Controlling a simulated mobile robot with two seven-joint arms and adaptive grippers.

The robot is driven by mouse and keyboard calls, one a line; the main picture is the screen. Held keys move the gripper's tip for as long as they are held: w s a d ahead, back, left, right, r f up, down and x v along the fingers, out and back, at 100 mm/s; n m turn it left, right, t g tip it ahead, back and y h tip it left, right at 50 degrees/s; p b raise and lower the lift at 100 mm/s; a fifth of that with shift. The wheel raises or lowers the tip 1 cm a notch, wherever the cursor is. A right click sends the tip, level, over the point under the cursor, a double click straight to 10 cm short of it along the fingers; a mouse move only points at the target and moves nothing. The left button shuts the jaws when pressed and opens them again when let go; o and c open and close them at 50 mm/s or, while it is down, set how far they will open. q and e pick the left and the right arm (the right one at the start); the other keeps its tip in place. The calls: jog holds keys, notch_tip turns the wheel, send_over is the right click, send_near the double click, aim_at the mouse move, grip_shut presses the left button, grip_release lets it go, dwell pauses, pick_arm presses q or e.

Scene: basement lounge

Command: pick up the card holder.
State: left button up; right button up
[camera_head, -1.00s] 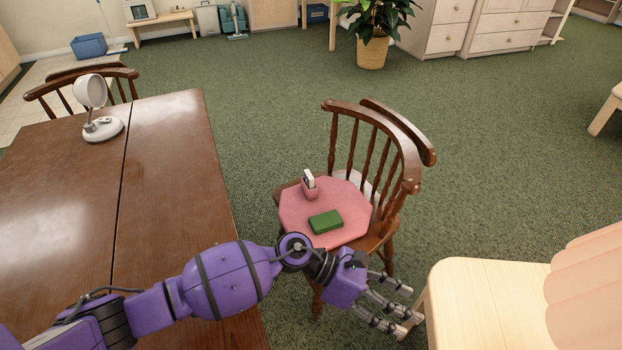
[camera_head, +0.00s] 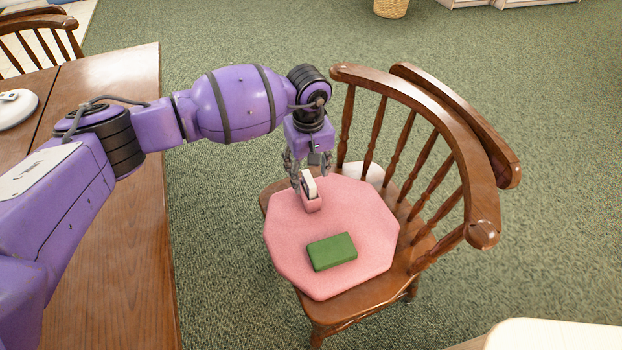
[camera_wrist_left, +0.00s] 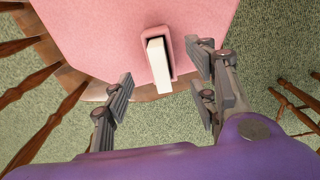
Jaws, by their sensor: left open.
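The card holder (camera_head: 312,204) is a small pink holder with white cards standing in it. It sits on the pink octagonal mat (camera_head: 290,245) near the mat's far left edge, on the wooden chair. In the left wrist view the card holder (camera_wrist_left: 171,74) lies beyond and between the spread fingers. My left gripper (camera_head: 307,178) points down over the card holder, open and holding nothing. The gripper's fingers also show in the left wrist view (camera_wrist_left: 160,95). In the head view the fingers partly overlap the holder; contact cannot be told. My right gripper is out of view.
A green box (camera_head: 332,251) lies on the mat nearer to me. The chair's spindled back (camera_head: 425,130) rises on the right of the seat. A wooden table (camera_head: 125,220) is at left, under my arm. Green carpet surrounds the chair.

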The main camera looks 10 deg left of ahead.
aim_at(309, 179)
pick_arm(q)
jog(key=shift+w+a+f, duration=0.1)
jog(key=shift+f, duration=0.3)
jog(key=shift+s+f, duration=0.25)
jog(key=shift+f, duration=0.85)
notch_tip(309, 179, down, 4)
jog(key=shift+f+b, duration=0.25)
jog(key=shift+b, duration=0.5)
jog(key=shift+f, duration=0.15)
jog(key=c, duration=1.2)
jog(key=shift+w, duration=0.1)
jog(key=shift+c, duration=0.2)
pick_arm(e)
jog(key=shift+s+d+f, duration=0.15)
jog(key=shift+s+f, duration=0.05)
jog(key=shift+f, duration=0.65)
